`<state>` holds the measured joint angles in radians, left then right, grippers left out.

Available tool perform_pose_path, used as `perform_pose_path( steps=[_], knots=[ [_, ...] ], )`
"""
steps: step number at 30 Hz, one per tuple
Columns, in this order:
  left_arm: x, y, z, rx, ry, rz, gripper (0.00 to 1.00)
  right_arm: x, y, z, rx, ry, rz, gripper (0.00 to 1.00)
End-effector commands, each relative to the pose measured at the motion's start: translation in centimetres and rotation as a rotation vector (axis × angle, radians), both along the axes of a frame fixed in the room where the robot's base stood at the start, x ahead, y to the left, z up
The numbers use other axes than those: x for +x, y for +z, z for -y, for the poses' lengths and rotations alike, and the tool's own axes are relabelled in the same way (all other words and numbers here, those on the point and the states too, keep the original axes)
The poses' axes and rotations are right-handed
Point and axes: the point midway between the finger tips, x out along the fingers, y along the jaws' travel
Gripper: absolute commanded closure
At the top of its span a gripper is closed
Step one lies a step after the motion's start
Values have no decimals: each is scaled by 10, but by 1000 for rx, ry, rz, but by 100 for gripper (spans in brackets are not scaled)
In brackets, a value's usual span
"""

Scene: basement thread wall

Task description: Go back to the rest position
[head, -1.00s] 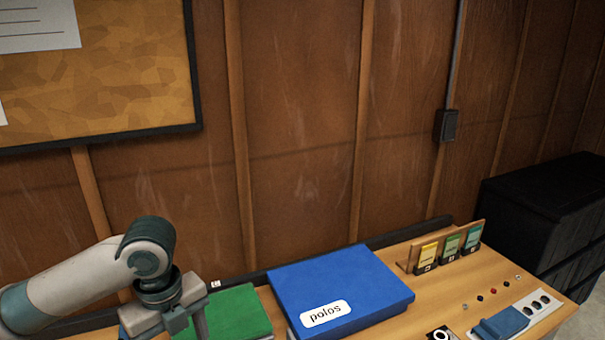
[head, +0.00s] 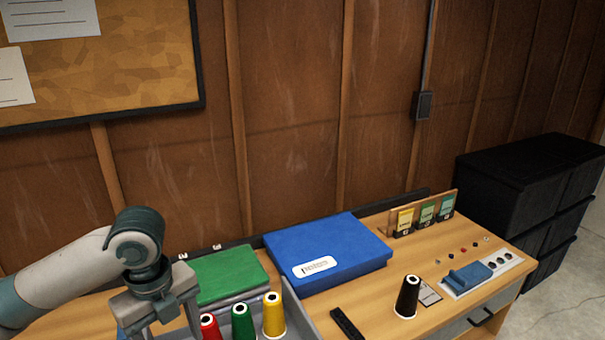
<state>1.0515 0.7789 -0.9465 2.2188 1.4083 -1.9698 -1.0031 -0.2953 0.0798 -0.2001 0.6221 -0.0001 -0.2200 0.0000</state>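My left gripper (head: 160,330) comes in from the left, pointing down in front of the green box; its fingertips run toward the bottom edge, so its opening is hard to judge. My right gripper is not in view. Below and right of the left gripper, red (head: 209,326), green (head: 243,321) and yellow (head: 274,314) thread cones stand in a grey tray (head: 300,318). A black thread cone (head: 407,297) stands upright on the wooden table (head: 375,290), apart from the gripper.
A blue labelled box (head: 328,250) and a green box (head: 228,274) lie at the back. A rack with cards (head: 424,217), a blue block on a panel (head: 470,275) and a dark strip (head: 346,324) are on the table. Black drawers (head: 525,195) stand at the right.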

Motion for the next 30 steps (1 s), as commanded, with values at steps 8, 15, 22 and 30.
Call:
perform_pose_path(
  steps=[8,15,22,30],
  knots=[
    [-2,-14,13,-31,34,9,37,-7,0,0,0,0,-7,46],
    [-4,-33,30,-78,91,24,37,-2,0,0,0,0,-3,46],
    [-10,-61,57,-157,193,40,37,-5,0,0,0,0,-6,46],
    [-27,-109,99,-314,454,48,37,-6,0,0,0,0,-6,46]
  ],
)
